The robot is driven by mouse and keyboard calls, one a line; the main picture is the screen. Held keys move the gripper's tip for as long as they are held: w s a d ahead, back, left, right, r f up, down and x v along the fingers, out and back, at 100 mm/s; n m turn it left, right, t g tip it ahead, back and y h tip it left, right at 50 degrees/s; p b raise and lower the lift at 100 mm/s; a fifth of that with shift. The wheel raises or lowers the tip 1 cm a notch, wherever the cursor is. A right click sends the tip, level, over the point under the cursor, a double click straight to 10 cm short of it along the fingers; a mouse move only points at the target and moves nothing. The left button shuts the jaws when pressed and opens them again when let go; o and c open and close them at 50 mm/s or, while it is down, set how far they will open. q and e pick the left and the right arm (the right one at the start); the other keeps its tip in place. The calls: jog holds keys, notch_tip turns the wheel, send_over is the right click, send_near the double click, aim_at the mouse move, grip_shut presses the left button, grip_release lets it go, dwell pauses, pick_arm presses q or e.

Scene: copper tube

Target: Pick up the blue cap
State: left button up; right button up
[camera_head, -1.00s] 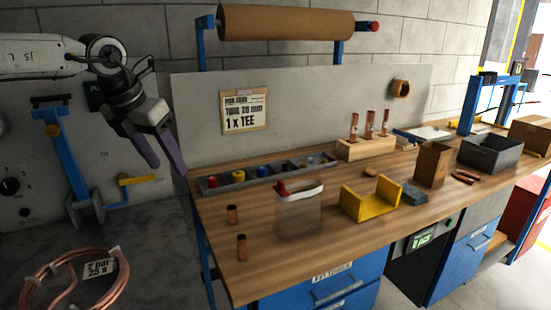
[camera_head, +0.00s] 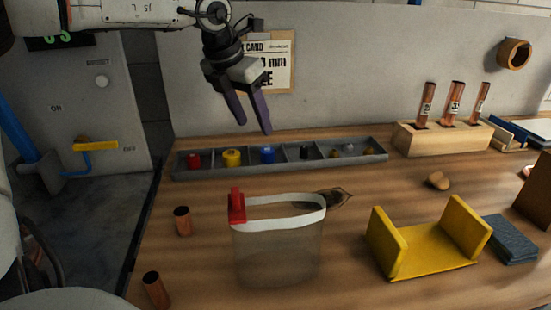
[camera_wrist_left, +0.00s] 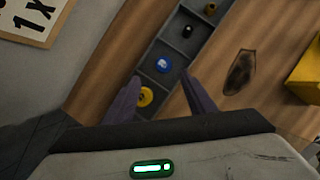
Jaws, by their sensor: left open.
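The blue cap (camera_head: 267,154) sits in a compartment of the long grey divided tray (camera_head: 205,174) at the back of the bench. A yellow cap (camera_head: 232,157) and a red cap (camera_head: 193,160) lie in compartments to its left. My left gripper (camera_head: 254,130) is open and empty, above and behind the tray, its fingers pointing down. In the left wrist view the blue cap (camera_wrist_left: 163,65) shows beyond and between the fingertips of my left gripper (camera_wrist_left: 158,78), and the yellow cap (camera_wrist_left: 145,96) is nearer. My right gripper is not in view.
A clear bag with a white rim and red clip (camera_head: 278,245) stands in front of the tray. A yellow bracket (camera_head: 425,250), a wooden block with copper tubes (camera_head: 440,138) and short copper pieces (camera_head: 183,221) are around it. A grey panel stands behind.

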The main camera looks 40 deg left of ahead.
aim_at(267, 150)
pick_arm(q)
jog(key=x, duration=0.4)
jog(key=shift+f, duration=0.1)
jog(key=shift+d+x, duration=0.2)
jog(key=shift+x, duration=1.1)
jog(key=shift+d+x, duration=0.2)
jog(key=shift+x, duration=1.1)
jog(key=shift+w, duration=0.1)
jog(key=c, duration=1.1)
